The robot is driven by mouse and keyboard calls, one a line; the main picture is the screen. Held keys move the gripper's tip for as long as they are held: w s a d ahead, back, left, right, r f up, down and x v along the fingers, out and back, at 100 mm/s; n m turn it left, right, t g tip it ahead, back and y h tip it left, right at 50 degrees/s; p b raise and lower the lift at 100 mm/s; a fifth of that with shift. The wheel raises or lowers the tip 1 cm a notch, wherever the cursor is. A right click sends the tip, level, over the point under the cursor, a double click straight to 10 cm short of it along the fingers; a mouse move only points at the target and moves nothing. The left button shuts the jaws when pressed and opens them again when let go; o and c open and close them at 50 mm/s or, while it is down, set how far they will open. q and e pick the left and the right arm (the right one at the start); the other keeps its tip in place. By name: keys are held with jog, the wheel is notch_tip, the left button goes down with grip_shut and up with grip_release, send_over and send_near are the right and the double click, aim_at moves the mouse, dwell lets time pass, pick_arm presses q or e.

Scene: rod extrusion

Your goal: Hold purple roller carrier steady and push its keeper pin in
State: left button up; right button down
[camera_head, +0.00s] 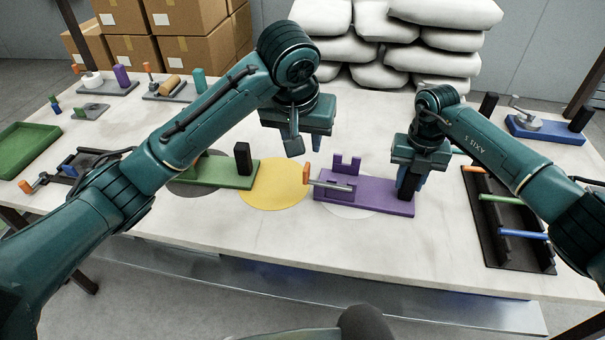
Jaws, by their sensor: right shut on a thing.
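The purple roller carrier (377,201) lies on the table right of centre, with an upright notched purple bracket (347,168) at its back. A grey keeper pin with an orange end (307,172) lies along its left part, the orange end sticking out past the left edge. How deep the pin sits cannot be told. My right gripper (408,186) is shut on the black post (404,188) at the carrier's right end. My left gripper (304,148) hangs above the table, behind and left of the carrier, apart from the pin. Its finger opening is unclear.
A yellow disc (273,190) lies left of the carrier, beside a green fixture (228,173) with a black post. A black rack (484,218) with coloured rods stands at right. A green tray (28,147) and small fixtures sit at left. The front strip of table is clear.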

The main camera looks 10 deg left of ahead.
pick_arm(q)
jog(key=shift+s+r, duration=0.15)
jog(key=shift+r, duration=0.25)
pick_arm(e)
jog(key=c, duration=1)
grip_release()
jog(key=shift+o, duration=0.4)
jog(key=o, duration=0.4)
pick_arm(q)
jog(key=shift+r, duration=0.1)
pick_arm(e)
jog(key=shift+r, duration=0.15)
pick_arm(q)
jog(key=shift+r+p, duration=2.35)
jog(key=shift+p, duration=0.1)
pick_arm(e)
jog(key=shift+r, duration=3.35)
